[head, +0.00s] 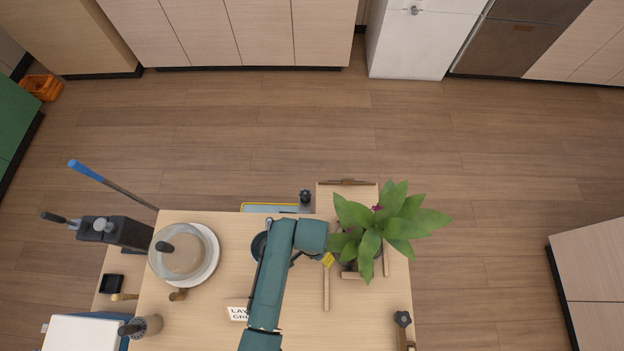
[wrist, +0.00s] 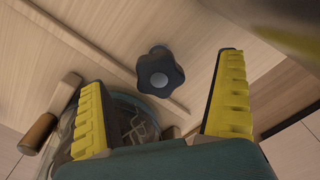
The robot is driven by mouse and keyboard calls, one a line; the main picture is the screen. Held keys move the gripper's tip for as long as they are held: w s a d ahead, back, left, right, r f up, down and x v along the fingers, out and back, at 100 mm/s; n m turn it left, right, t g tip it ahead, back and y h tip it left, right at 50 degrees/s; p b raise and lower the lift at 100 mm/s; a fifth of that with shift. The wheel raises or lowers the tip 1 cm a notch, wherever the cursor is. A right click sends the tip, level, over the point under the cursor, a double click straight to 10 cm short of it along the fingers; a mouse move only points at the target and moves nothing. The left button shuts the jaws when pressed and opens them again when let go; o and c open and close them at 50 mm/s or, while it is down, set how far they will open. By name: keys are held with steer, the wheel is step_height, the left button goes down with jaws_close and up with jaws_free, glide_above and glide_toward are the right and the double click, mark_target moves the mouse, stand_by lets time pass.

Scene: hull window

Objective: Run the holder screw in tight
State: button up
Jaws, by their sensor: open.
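A black star-shaped screw knob (wrist: 160,72) shows in the wrist view, against pale wood with a thin wooden strip beside it. My gripper (wrist: 161,84) is open, with its yellow ribbed fingers on either side of the knob in the picture. The knob appears beyond the fingertips, and no contact shows. In the head view, my gripper (head: 328,260) is mostly hidden under my arm, left of the plant. Two dark knobs show there, one at the table's back edge (head: 305,196) and one at the front right (head: 402,318). I cannot tell which matches the wrist view.
A leafy plant (head: 376,228) stands close right of my arm. A glass dome on a white plate (head: 210,272) stands to the left. A wooden bar (head: 326,290) lies near my gripper. In the wrist view, a clear glass vessel (wrist: 125,122) sits by the left finger.

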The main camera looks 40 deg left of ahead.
steer(key=shift+r, duration=0.1)
step_height(320, 180, up, 7)
steer(key=p, duration=0.8)
